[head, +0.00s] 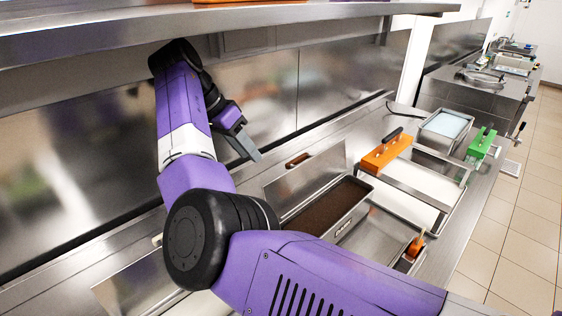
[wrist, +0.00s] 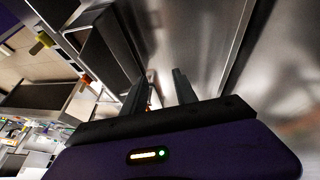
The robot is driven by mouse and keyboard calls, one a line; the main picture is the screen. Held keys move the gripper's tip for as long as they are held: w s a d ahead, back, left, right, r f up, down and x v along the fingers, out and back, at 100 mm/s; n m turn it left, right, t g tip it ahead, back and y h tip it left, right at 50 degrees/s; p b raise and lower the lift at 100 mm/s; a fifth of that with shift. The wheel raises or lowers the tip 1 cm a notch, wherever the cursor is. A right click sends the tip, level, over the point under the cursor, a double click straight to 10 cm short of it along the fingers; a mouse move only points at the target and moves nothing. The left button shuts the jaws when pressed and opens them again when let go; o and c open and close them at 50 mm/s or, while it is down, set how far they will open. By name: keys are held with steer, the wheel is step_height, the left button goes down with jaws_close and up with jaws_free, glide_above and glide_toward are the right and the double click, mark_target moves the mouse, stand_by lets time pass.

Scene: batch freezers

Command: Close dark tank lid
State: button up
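The dark tank (head: 322,232) is a steel tank with dark brown content, set in the counter in the middle of the head view. Its steel lid (head: 325,165) stands raised, tilted up along the tank's back edge, with a brown handle (head: 298,160) at its top. My gripper (head: 254,157) is up and to the left of the lid, on its back side, with its fingers pointing down and to the right; I see no contact with the lid. In the wrist view the two fingers (wrist: 162,74) are spread apart with nothing clearly held.
A lid with an orange handle (head: 386,151), a container of pale blue content (head: 446,126) and a green handle (head: 482,145) lie to the right. A small orange handle (head: 415,246) is at the front. A shelf (head: 130,32) hangs above; the steel wall (head: 345,80) stands behind.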

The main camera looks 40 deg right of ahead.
steer(key=a, duration=0.2)
steer(key=p, duration=0.3)
glide_toward(296, 158)
steer(key=shift+y, duration=0.4)
steer(key=x, duration=0.4)
steer(key=shift+d+f, duration=0.1)
steer(key=shift+f, duration=0.15)
steer(key=shift+s+d+f, duration=0.3)
steer(key=shift+d+f, duration=0.35)
steer(key=shift+f, duration=0.05)
steer(key=shift+p+x, duration=0.4)
steer(key=shift+x, duration=0.45)
steer(key=shift+c, duration=0.2)
jaws_close()
